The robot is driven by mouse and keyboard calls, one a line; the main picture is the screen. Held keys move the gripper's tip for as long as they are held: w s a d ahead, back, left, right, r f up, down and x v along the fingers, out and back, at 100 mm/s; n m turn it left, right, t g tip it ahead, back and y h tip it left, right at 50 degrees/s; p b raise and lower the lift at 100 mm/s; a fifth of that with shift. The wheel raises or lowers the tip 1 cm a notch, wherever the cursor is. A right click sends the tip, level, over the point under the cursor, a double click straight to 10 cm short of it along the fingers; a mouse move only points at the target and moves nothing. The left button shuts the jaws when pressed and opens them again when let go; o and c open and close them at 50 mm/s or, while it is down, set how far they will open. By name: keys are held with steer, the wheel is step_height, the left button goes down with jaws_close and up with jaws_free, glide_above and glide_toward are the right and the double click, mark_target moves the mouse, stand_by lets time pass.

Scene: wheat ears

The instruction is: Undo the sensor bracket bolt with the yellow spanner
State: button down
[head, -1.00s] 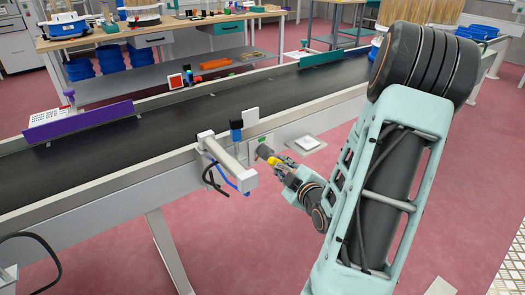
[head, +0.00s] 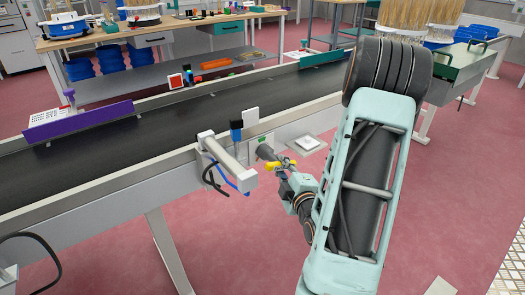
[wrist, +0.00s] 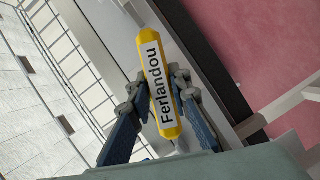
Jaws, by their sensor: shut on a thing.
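The yellow spanner (head: 289,161) is in my gripper (head: 283,167), beside the front of the conveyor in the head view. I cannot make out the bracket bolt.
The conveyor (head: 180,122) runs across behind my gripper. Dark and blue cables (head: 217,180) hang below the bracket. A small white box (head: 306,144) sits right of the grey cylinder. The pink floor in front is open around the conveyor leg (head: 166,240).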

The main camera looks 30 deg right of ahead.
steer(key=shift+s, duration=0.1)
stand_by(0.3)
steer(key=shift+s+d+p, duration=0.15)
steer(key=shift+s+p, duration=0.5)
steer(key=shift+s, duration=1)
